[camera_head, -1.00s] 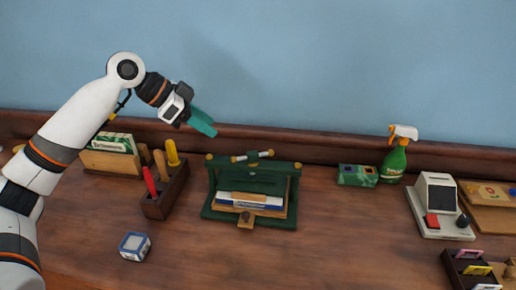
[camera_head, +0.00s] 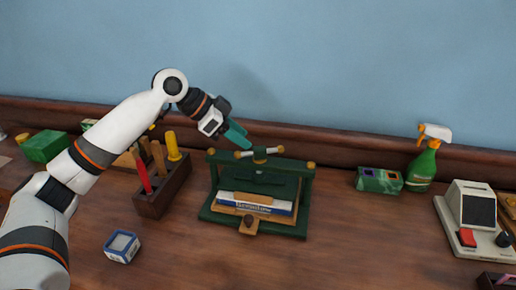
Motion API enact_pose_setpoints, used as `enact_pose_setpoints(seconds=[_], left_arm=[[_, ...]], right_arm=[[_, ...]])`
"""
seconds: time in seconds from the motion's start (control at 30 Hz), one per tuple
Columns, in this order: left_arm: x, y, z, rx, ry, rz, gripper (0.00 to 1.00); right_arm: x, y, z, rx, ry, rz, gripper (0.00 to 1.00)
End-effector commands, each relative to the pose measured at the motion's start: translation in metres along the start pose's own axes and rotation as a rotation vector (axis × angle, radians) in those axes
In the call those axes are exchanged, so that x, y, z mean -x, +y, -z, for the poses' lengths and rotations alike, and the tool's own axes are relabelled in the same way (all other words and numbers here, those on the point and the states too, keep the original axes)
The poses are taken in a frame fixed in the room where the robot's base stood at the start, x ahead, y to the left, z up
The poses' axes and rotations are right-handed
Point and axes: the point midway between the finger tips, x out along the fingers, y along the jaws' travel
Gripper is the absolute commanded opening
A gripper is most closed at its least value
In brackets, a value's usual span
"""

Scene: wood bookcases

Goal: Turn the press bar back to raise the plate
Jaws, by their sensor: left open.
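The green book press (camera_head: 305,204) stands on the wooden bench near the middle. Its press bar (camera_head: 259,152), with pale and brass-coloured ends, lies roughly crosswise on top of the frame. The plate (camera_head: 260,180) is dark green and sits below the top beam. A white and blue book (camera_head: 252,203) lies in the press under it. My left gripper (camera_head: 238,134) has teal fingers and is open. It hangs above and just left of the bar, and appears close to the bar's left end; I cannot tell whether it touches. My right gripper is out of view.
A wooden tool holder (camera_head: 163,198) with upright handles stands left of the press, near a blue and white cube (camera_head: 122,246). Right are a green box (camera_head: 379,181), a spray bottle (camera_head: 423,165) and a white device (camera_head: 468,215). Bare bench lies in front.

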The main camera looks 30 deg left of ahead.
Motion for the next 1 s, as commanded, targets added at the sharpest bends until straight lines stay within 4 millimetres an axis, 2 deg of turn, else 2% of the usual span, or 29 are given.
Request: enact_pose_setpoints(seconds=[0.1, 0.3, 0.5, 0.73, 0.77, 1.0], left_arm=[[-0.025, -0.001, 0.000, 0.001, 0.000, 0.003, 0.42], [-0.054, 0.000, 0.000, 0.001, 0.000, 0.002, 0.42], [-0.065, 0.000, 0.000, 0.001, 0.000, 0.000, 0.42], [-0.066, 0.000, 0.001, 0.001, 0.001, -0.001, 0.42], [-0.066, 0.000, 0.001, 0.001, 0.001, -0.001, 0.40], [-0.065, 0.000, 0.000, 0.001, 0.000, -0.001, 0.01]], right_arm=[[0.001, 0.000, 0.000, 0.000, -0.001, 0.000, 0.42], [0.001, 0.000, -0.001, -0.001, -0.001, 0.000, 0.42], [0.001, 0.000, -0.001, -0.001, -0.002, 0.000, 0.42], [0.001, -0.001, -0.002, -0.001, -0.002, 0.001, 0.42], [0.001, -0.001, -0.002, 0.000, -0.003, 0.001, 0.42], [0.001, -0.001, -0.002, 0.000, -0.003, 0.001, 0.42]])
